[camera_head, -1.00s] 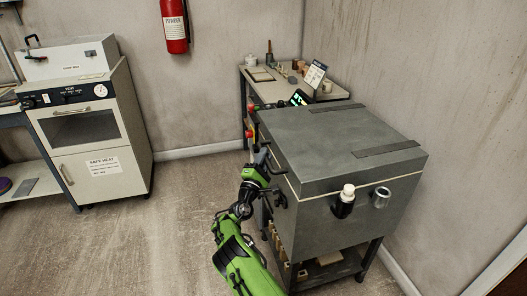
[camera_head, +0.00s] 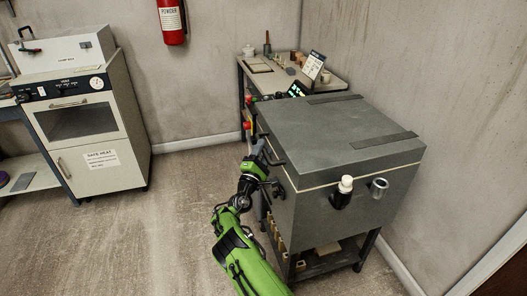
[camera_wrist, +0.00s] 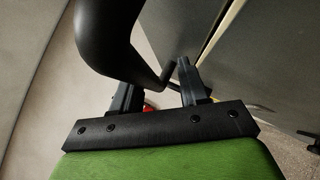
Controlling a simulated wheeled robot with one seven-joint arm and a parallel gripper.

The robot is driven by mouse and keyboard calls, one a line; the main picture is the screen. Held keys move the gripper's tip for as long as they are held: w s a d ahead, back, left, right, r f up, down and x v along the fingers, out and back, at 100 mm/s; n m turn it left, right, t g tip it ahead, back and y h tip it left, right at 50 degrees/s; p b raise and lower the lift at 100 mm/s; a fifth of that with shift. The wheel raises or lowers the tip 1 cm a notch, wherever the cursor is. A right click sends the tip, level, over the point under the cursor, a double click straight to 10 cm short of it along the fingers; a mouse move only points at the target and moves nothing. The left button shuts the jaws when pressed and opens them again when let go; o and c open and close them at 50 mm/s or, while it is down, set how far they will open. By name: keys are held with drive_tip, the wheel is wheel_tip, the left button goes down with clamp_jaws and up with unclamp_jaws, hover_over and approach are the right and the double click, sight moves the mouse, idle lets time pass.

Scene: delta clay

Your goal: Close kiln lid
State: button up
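The kiln (camera_head: 345,200) is a grey box on a dark stand, right of centre in the head view. Its lid (camera_head: 335,125) lies down on the body, with a thin pale seam along the join. My gripper (camera_head: 257,150) is at the kiln's left side, beside the dark lid handle (camera_head: 272,152). In the wrist view my gripper (camera_wrist: 158,90) has its two fingers spread apart. The dark curved handle (camera_wrist: 112,40) shows large in front of the left finger. I cannot tell whether the fingers touch it.
A workbench (camera_head: 325,86) with small pots and a sign stands behind the kiln. A beige oven (camera_head: 85,130) is at the left, and a red fire extinguisher (camera_head: 172,20) hangs on the wall. The floor (camera_head: 130,240) between oven and kiln is clear.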

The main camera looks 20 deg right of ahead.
drive_tip(key=p+v, duration=0.4)
drive_tip(key=v, duration=1.1)
drive_tip(key=shift+s+a, duration=0.25)
drive_tip(key=shift+s, duration=0.1)
drive_tip(key=shift+f, duration=0.1)
